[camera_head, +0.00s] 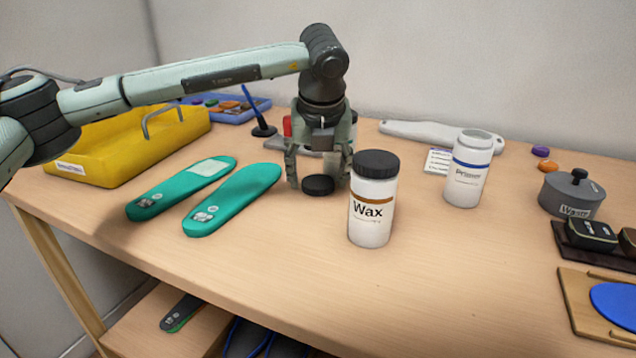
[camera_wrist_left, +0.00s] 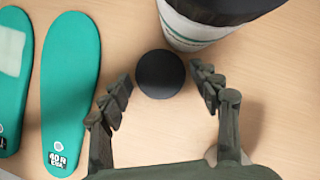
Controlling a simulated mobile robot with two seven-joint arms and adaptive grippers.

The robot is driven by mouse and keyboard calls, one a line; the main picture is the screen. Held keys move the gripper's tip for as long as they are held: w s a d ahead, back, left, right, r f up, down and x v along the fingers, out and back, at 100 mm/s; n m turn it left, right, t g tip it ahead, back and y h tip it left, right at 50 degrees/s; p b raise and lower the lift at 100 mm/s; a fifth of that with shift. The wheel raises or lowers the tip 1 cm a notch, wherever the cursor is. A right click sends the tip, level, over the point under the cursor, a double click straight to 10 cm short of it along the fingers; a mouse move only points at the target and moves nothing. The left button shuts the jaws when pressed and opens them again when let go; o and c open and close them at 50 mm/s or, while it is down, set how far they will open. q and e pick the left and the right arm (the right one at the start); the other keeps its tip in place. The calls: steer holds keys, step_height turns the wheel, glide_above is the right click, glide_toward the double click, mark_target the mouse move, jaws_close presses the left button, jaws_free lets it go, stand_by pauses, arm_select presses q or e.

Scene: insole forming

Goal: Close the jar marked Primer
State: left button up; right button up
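The jar marked Primer (camera_head: 468,172) stands upright at the right of centre on the table, its top open with no lid on it. A round black lid (camera_head: 318,186) lies flat on the table, left of the Wax jar; it also shows in the left wrist view (camera_wrist_left: 160,74). My left gripper (camera_head: 319,178) points down over this lid, its fingers spread on either side of it. In the left wrist view its fingertips (camera_wrist_left: 160,82) stand apart from the lid, with table visible between. My right gripper is out of view.
The Wax jar (camera_head: 371,210), with a black lid on, stands close right of my left gripper. Two teal insoles (camera_head: 232,200) lie to the left, beside a yellow tray (camera_head: 100,160). A grey Waste pot (camera_head: 572,195) stands right of Primer. The front middle table is clear.

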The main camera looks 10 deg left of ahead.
mark_target(319, 184)
arm_select(q)
steer(key=c, duration=0.4)
steer(key=shift+r, duration=0.1)
steer(key=shift+r, duration=0.6)
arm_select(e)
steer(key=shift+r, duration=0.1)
arm_select(q)
step_height(319, 184, up, 3)
steer(key=shift+f+b, duration=0.2)
steer(key=shift+b, duration=0.25)
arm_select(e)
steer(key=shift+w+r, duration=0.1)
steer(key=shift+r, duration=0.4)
arm_select(q)
steer(key=a+r, duration=0.2)
steer(key=a, duration=0.2)
steer(key=a+r+b, duration=0.1)
steer(key=a+r, duration=0.1)
steer(key=a, duration=0.1)
steer(key=s+a+r, duration=0.1)
steer(key=a+r, duration=0.2)
steer(key=a, duration=0.1)
steer(key=shift+s+a, duration=0.1)
steer(key=shift+a, duration=0.25)
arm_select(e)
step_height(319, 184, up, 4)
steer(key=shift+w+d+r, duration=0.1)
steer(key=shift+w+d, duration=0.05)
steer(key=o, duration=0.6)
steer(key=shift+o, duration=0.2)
